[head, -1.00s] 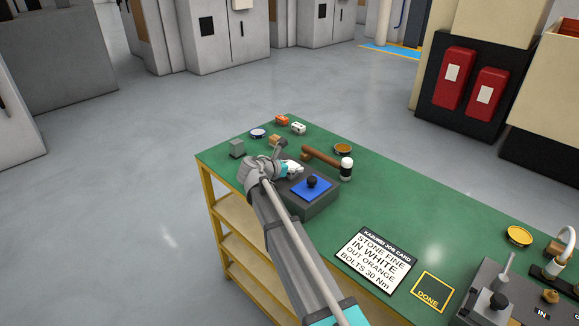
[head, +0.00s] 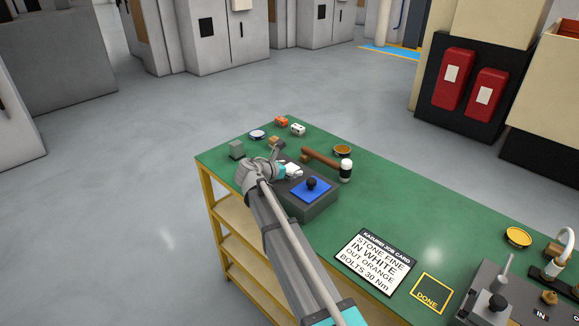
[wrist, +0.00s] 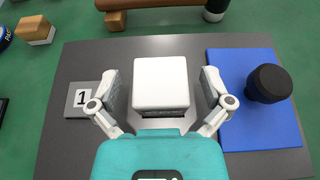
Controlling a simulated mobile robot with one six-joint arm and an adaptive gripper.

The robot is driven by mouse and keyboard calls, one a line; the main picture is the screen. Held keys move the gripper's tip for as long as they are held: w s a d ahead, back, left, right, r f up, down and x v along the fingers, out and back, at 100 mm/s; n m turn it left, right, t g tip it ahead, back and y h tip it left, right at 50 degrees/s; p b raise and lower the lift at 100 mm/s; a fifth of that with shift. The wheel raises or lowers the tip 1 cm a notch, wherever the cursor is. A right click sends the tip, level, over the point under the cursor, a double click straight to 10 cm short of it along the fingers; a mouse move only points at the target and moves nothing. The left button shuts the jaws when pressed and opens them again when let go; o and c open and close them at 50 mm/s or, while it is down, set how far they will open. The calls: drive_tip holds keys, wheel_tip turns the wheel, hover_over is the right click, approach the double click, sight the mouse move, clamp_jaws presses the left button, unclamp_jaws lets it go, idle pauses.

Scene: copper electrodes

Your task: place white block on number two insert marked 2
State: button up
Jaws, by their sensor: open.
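The white block (wrist: 161,82) sits upright on the dark grey plate (wrist: 60,142) in the wrist view, with a dark edge showing under its near side. My gripper (wrist: 161,88) is open, one finger on each side of the block, with a visible gap at both sides. A small grey tile marked 1 (wrist: 80,98) lies left of the left finger. No mark 2 is readable. In the head view my gripper (head: 282,171) is at the grey stand, and the white block (head: 293,170) shows partly beside it.
A blue pad (head: 311,189) with a black knob (wrist: 268,83) lies right of my gripper. A wooden block (wrist: 35,30) stands at the back left. The green bench is clear towards the job card (head: 375,262).

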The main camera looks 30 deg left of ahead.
drive_tip(key=p+v, duration=0.4)
drive_tip(key=v, duration=0.7)
drive_tip(key=shift+s, duration=0.1)
drive_tip(key=shift+s, duration=0.15)
idle(1.3)
